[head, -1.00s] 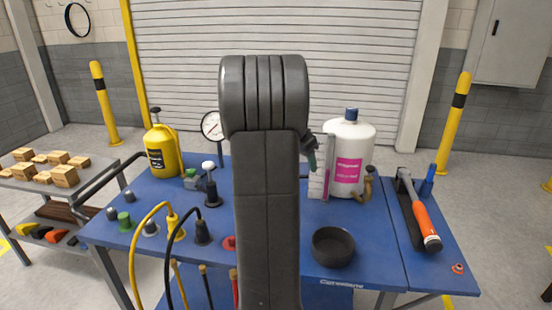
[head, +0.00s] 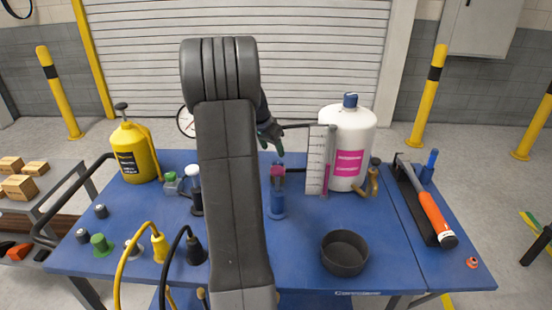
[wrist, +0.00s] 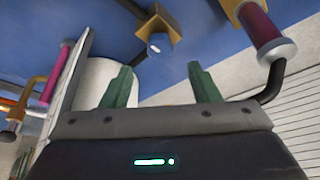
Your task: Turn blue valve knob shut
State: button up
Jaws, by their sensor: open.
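My gripper (head: 272,138) has dark green fingers and hangs over the back middle of the blue table, partly behind my arm. In the wrist view the fingers (wrist: 161,90) are spread apart with nothing between them. The wrist view shows a magenta cylinder (wrist: 261,28) with a pale collar beyond the right finger, and a brass-coloured block (wrist: 155,38) beyond the gap.
A white bottle (head: 351,130) and a scale board (head: 317,160) stand right of the gripper. A black bowl (head: 344,252) sits at the front. A hammer (head: 432,210) lies at the right. A yellow container (head: 136,152) and several connectors stand at the left.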

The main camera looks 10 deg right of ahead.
aim_at(278, 162)
jog(key=x, duration=0.7)
jog(key=shift+p, duration=0.35)
jog(key=c, duration=1)
